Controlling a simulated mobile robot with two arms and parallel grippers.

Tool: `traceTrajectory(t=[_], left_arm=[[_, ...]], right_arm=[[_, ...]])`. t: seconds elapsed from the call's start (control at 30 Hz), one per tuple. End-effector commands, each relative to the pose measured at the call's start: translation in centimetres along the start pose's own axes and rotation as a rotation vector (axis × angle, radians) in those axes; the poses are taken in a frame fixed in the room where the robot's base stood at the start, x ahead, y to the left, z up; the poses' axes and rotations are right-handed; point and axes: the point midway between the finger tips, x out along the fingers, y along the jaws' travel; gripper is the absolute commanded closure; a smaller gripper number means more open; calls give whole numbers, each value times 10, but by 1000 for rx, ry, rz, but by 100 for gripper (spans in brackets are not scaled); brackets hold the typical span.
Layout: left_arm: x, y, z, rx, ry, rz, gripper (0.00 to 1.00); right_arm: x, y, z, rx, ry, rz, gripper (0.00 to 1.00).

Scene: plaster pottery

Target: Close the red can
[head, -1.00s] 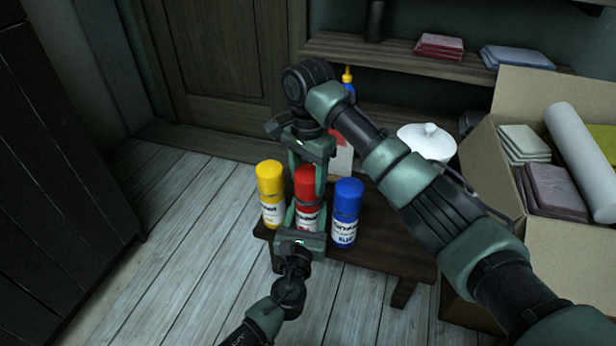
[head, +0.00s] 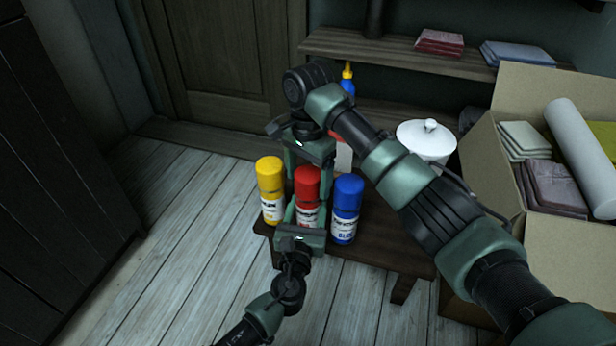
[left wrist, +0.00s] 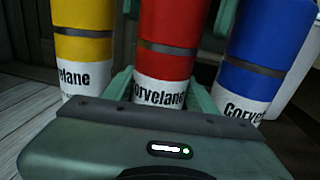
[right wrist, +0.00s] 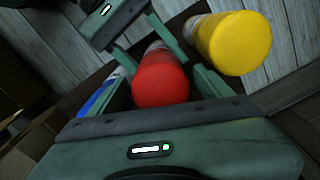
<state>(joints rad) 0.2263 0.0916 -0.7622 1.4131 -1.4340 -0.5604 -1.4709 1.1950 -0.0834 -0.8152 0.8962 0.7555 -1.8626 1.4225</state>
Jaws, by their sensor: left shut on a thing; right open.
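The red can (head: 306,187) stands upright on the small dark table, its red cap on top. My left gripper (head: 306,218) is shut on its lower body, low at the label. The left wrist view shows the red can (left wrist: 168,45) between the left fingers. My right gripper (head: 308,168) is above, pointing down, with open fingers on either side of the cap. The right wrist view shows the red cap (right wrist: 162,78) between these fingers, with space beside it. Whether the cap is fully seated is hard to tell.
The yellow can (head: 270,188) stands close on the left and the blue can (head: 346,208) close on the right. A white lidded pot (head: 427,142) and a glue bottle (head: 347,80) are behind. A cardboard box (head: 480,190) is at right.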

Motion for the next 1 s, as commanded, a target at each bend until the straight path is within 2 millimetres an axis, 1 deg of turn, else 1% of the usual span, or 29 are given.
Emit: traceTrajectory(t=[0.17,0.27,0.37,0.6,0.7,0.83,1.0], left_arm=[[0,0,0,0,1,0,100],[0,0,0,0,1,0,100],[0,0,-1,0,1,0,100],[0,0,-1,0,1,0,100],[0,0,-1,0,1,0,100],[0,0,-1,0,1,0,100],[0,0,-1,0,1,0,100]], right_arm=[[-4,0,0,0,1,-1,21],[-15,-1,0,0,1,-3,21],[-34,-1,0,-1,2,-4,21],[-86,-1,0,0,2,-3,21],[-103,0,-1,-1,5,-1,21],[-115,0,-1,0,2,0,21],[-120,0,0,1,0,1,21]])
